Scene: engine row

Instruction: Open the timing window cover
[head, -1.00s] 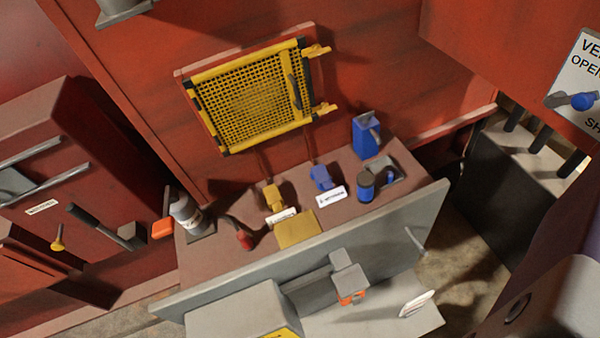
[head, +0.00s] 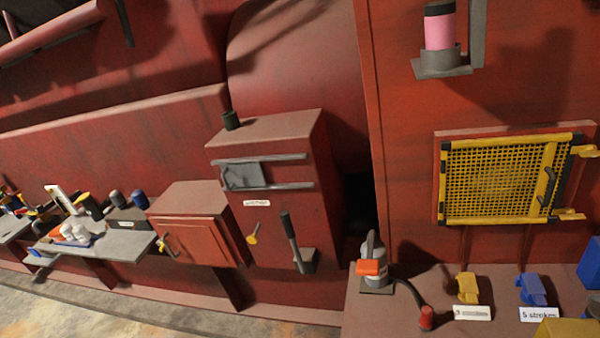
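A tall red cabinet (head: 275,215) stands left of centre. A small grey sliding plate (head: 243,176) sits between two horizontal grey rails (head: 285,185) on its front, at the left end of the rails. It may be the timing window cover, but the small white label (head: 257,203) below is too blurred to read. A yellow knob (head: 252,236) and a dark lever (head: 290,235) on a grey bracket are lower on the same front. My gripper is not in view.
A yellow mesh guard (head: 495,183) is on the red wall at right, above a bench (head: 400,320) with a grey bottle-like can (head: 376,262). A low red cabinet (head: 195,240) and a grey tool shelf (head: 125,248) are at left. Bare floor (head: 80,305) shows bottom left.

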